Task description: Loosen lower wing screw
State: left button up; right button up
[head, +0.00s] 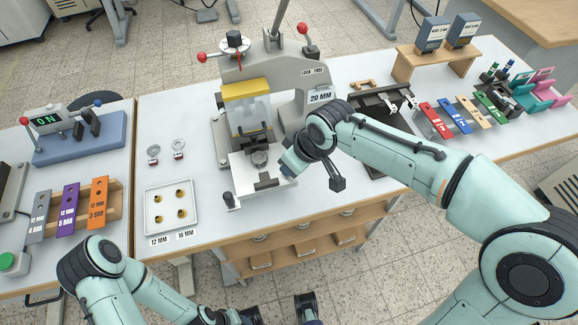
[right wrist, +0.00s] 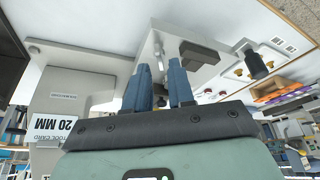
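The stamping press (head: 285,75) stands mid-table, with a yellow block (head: 245,89) in its head and a light plate (head: 243,178) at its base. My right gripper (head: 287,168) is low at the right side of this base. In the right wrist view its two blue fingers (right wrist: 160,82) stand apart with a narrow gap. A small silver part (right wrist: 158,48) shows just beyond the fingertips, possibly the lower wing screw; I cannot tell whether they touch it. In the head view my arm and gripper hide that spot.
A "20 MM" card (head: 321,97) stands by the press. A dark-topped fixture (head: 370,112) is behind my right forearm. The table's front edge is close below.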

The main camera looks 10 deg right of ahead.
jog(key=shift+x, duration=1.3)
grip_shut()
jog(key=shift+m+h+b, duration=0.4)
jog(key=shift+m+b, duration=0.25)
jog(key=shift+m, duration=0.45)
jog(key=shift+r, duration=0.1)
grip_release()
